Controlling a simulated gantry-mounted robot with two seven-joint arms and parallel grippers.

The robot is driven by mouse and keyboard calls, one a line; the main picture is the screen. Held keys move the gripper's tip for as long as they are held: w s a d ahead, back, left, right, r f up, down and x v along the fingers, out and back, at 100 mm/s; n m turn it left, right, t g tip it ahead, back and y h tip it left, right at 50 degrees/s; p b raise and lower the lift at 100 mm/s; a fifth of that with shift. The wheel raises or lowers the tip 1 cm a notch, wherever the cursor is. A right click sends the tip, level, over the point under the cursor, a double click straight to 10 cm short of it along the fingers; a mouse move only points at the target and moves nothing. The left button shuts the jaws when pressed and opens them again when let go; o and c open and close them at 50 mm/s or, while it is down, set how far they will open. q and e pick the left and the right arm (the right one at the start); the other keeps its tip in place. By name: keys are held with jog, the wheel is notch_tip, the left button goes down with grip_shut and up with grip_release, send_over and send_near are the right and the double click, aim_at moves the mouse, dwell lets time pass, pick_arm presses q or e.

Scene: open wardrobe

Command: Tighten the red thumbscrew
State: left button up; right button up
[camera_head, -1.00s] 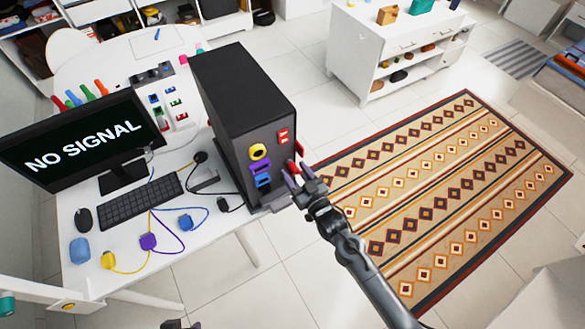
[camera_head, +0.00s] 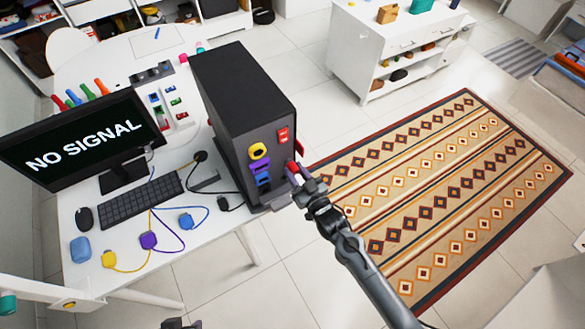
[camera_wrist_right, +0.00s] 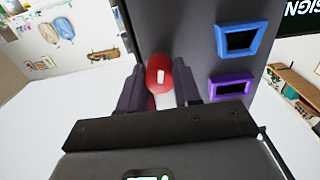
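The red thumbscrew (camera_head: 292,167) sits at the right edge of the back of the black computer case (camera_head: 236,90). In the right wrist view the thumbscrew (camera_wrist_right: 158,74) lies between the two fingers, which close in on both its sides. My right gripper (camera_head: 298,174) is at the case edge, shut on the thumbscrew; its fingers hide part of it. A small dark part at the bottom edge of the head view appears to be my left gripper (camera_head: 181,323); its fingers cannot be made out.
The case back has a red switch (camera_head: 283,136), a yellow round port (camera_head: 259,151), and purple and blue ports. The white desk (camera_head: 215,225) holds a monitor (camera_head: 80,140), keyboard (camera_head: 140,199), mouse and coloured cables. Open floor and a patterned rug (camera_head: 440,200) lie to the right.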

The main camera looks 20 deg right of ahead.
grip_shut()
jog(key=m+p, duration=0.1)
jog(key=m, duration=0.2)
jog(key=shift+r, duration=0.1)
jog(key=m+p, duration=0.1)
jog(key=m, duration=0.3)
jog(key=shift+m, duration=0.3)
jog(key=m+p, duration=0.2)
jog(key=m, duration=0.3)
jog(key=m+p, duration=0.1)
jog(key=m, duration=0.2)
jog(key=shift+m, duration=0.9)
jog(key=o, duration=1)
grip_release()
jog(key=shift+c, duration=0.2)
